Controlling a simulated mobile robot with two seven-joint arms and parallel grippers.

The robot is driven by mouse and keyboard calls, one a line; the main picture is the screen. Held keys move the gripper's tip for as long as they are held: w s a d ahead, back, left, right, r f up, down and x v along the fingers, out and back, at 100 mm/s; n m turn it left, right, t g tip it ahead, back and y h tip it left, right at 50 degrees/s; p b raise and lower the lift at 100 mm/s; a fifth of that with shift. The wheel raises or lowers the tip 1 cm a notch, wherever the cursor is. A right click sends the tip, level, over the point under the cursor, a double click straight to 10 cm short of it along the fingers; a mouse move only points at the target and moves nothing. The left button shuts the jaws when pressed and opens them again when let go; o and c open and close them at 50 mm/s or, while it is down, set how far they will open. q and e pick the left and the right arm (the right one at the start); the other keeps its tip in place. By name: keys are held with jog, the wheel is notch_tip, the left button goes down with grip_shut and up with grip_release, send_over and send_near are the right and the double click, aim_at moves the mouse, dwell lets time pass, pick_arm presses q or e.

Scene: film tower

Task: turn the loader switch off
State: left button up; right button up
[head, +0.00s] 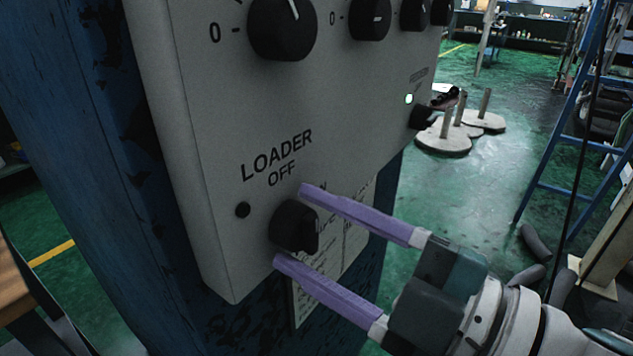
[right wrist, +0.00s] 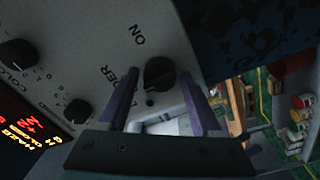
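The loader switch is a black rotary knob (head: 295,228) low on a pale control panel (head: 210,160), beside the printed words LOADER and OFF. It also shows in the right wrist view as a round black knob (right wrist: 158,73), with ON printed near it. In the right wrist view the fingers (right wrist: 160,76) stand on either side of the knob; contact is not clear. My left gripper is not in view.
The panel hangs on a blue post (head: 75,130). A red-lit display (right wrist: 20,122) shows in the right wrist view. A blue ladder (head: 572,145) stands at right.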

jog(key=shift+o, duration=0.7)
jog(key=v, duration=1)
